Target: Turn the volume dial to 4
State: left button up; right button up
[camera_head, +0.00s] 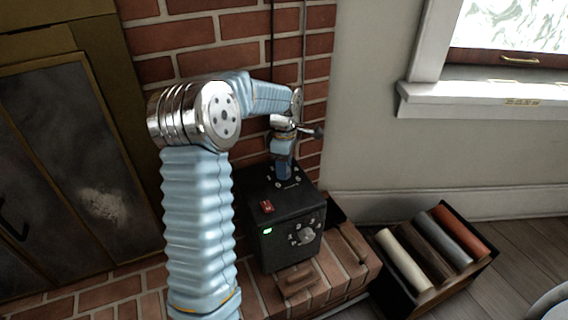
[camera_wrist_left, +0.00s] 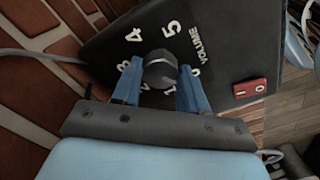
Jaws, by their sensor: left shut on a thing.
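A black box (camera_head: 262,215) stands on the brick hearth, with a red switch (camera_head: 267,207) and the volume dial on its top. In the left wrist view the grey round volume dial (camera_wrist_left: 159,70) sits beside the word VOLUME, ringed by numbers 0 to 5. My left gripper (camera_head: 284,177) reaches down onto the box top from above. Its two blue fingers (camera_wrist_left: 160,86) are closed on the dial from both sides. I cannot make out where the dial's pointer is. In the head view the gripper mostly hides the dial. My right gripper is not in view.
Another knob (camera_head: 308,237) and a green light (camera_head: 267,231) are on the box's front. A crate (camera_head: 463,272) of coloured rolls stands on the floor at right. A brick wall (camera_head: 170,40) rises behind the box, with a window sill (camera_head: 480,101) at upper right.

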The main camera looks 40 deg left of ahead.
pick_arm(q)
jog(key=m+p, duration=0.1)
jog(key=m, duration=0.3)
jog(key=shift+r+p, duration=0.1)
jog(key=shift+p, duration=0.25)
jog(key=m+p, duration=0.1)
jog(key=m, duration=0.4)
jog(key=shift+m, duration=0.4)
jog(key=m+p, duration=0.1)
jog(key=m, duration=0.3)
jog(key=shift+m, duration=0.3)
jog(key=m+p, duration=0.1)
jog(key=m, duration=0.4)
jog(key=m+p, duration=0.1)
jog(key=m, duration=0.5)
jog(key=m+p, duration=0.1)
jog(key=m, duration=0.3)
jog(key=m+p, duration=0.1)
jog(key=m, duration=0.4)
jog(key=shift+p, duration=0.3)
jog(key=shift+m+p, duration=0.75)
jog(key=shift+m, duration=1.75)
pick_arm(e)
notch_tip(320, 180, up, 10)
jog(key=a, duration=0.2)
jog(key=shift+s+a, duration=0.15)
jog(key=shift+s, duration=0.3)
